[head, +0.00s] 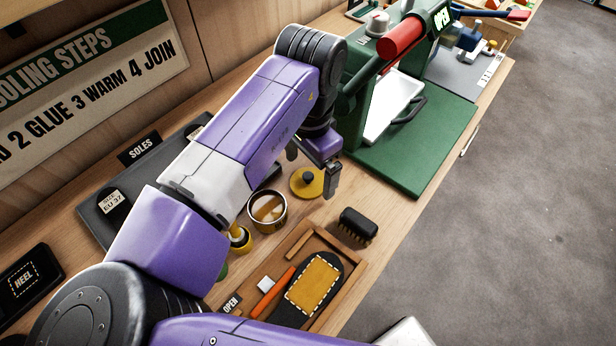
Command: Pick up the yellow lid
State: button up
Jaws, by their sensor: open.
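The yellow lid (302,189) is a flat round disc with a dark knob on top. It lies on the wooden bench, just right of an open round tin (267,211). My gripper (312,168) is open above the lid, pointing down. One finger shows to the right of the knob and the other is partly seen behind, at upper left. The far edge of the lid is partly covered by the gripper.
A green press (414,150) with a red handle stands just beyond the lid. A black brush (357,225) lies in front, near a wooden tray (353,262) holding a sole. A small yellow-topped container (241,240) stands left of the tin. Bare bench lies between lid and brush.

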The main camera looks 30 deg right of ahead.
jog(key=shift+f, duration=1.05)
jog(key=c, duration=1.4)
jog(key=shift+r, duration=0.15)
